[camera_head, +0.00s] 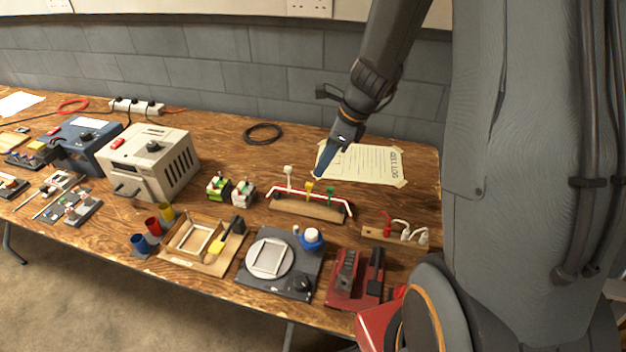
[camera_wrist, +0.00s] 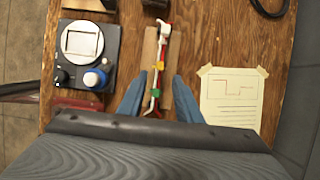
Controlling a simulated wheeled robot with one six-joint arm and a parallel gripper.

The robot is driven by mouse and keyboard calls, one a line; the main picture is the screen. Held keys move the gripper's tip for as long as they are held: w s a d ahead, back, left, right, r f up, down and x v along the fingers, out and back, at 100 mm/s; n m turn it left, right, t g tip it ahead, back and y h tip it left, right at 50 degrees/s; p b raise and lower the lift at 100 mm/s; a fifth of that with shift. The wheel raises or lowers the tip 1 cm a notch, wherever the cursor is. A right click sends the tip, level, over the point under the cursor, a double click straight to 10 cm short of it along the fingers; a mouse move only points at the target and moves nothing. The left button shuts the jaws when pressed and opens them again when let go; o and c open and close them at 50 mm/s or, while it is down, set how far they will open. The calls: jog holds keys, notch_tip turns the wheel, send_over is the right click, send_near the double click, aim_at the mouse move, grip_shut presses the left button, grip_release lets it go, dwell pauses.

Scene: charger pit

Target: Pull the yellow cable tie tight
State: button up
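The yellow cable tie (camera_head: 309,188) stands upright on a wooden board (camera_head: 300,208) around a red and white cable bundle. A white tie (camera_head: 289,177) is on its left and a green tie (camera_head: 330,193) on its right. My gripper (camera_head: 318,174) points down, just above and behind the yellow tie. In the wrist view its two blue fingers (camera_wrist: 159,78) are apart with nothing gripped. The yellow tie (camera_wrist: 160,65) shows between and slightly beyond the fingertips. The green tie (camera_wrist: 154,92) lies nearer, between the fingers.
A taped paper sheet (camera_head: 365,163) lies behind the board. A black cable coil (camera_head: 263,133) is farther back. A dark plate with a round dial (camera_head: 268,258) and a red fixture (camera_head: 352,280) are in front. A small board with plugs (camera_head: 396,235) is right.

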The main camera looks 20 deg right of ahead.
aim_at(310, 184)
jog(key=x, duration=0.7)
jog(key=shift+f, duration=0.3)
jog(key=shift+c, duration=0.2)
grip_shut()
